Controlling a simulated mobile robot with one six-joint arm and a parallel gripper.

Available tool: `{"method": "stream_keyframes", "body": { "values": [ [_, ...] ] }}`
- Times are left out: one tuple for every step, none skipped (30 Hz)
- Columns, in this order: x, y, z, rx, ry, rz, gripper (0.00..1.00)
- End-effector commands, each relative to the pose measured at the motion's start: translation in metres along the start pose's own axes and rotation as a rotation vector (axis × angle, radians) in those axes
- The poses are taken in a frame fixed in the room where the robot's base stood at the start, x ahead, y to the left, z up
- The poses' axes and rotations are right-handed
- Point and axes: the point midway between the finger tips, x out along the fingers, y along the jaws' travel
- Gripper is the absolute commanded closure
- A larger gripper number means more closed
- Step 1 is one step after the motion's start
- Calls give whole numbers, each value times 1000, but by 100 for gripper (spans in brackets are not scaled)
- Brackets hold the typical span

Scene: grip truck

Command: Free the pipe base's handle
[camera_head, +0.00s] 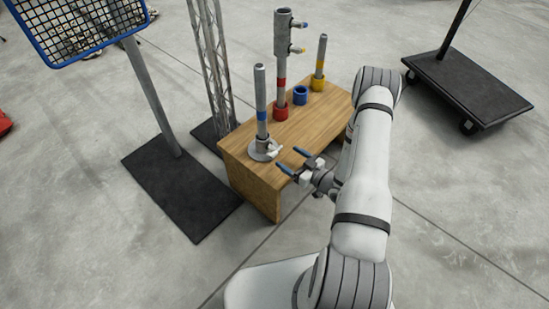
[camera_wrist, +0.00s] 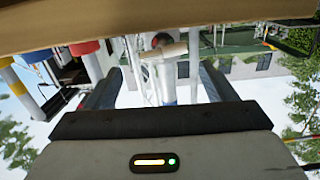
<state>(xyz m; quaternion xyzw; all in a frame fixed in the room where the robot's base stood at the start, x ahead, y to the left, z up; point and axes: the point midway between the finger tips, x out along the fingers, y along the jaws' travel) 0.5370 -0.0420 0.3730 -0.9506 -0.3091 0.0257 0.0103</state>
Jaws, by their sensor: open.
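The pipe base (camera_head: 263,155) is a round grey metal foot at the near left end of the wooden table. A grey pipe with a blue band (camera_head: 260,95) stands upright in it. Its pale handle (camera_head: 275,146) sticks out toward my gripper. My gripper (camera_head: 289,160) is open and empty, just right of the base, fingers pointing at it. In the wrist view, which looks upside down, the handle (camera_wrist: 165,51) shows ahead between the two fingers, apart from them. The handle's latch details are too small to tell.
On the wooden table (camera_head: 240,165) stand a tall red-banded pipe with side fittings (camera_head: 282,60), a blue ring (camera_head: 300,95) and a yellow-banded pipe (camera_head: 320,65). A truss (camera_head: 215,60) and a blue-framed mesh stand (camera_head: 150,90) are left. A black cart (camera_head: 465,85) is at right.

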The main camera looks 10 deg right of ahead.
Motion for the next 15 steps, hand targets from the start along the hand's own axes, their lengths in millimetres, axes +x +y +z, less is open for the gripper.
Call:
{"method": "stream_keyframes", "body": {
  "values": [
    [-3,-2,8,12,20,-1,23],
    [-3,-3,9,15,28,-2,23],
    [-2,-4,10,19,38,-4,23],
    [-1,-5,10,20,42,-5,23],
    [2,-5,10,21,44,-5,23],
    [6,-5,10,21,45,-7,23],
    [10,-6,10,20,45,-8,23],
    [15,-6,10,19,45,-8,23],
    [22,-6,9,20,45,-9,23],
    [27,-6,9,20,45,-8,23],
    [32,-6,9,19,45,-8,23],
    [39,-6,9,18,45,-8,23],
    [44,-5,8,19,45,-7,23],
    [48,-6,8,19,44,-8,23],
    [53,-5,8,19,44,-6,23]
  ]
}}
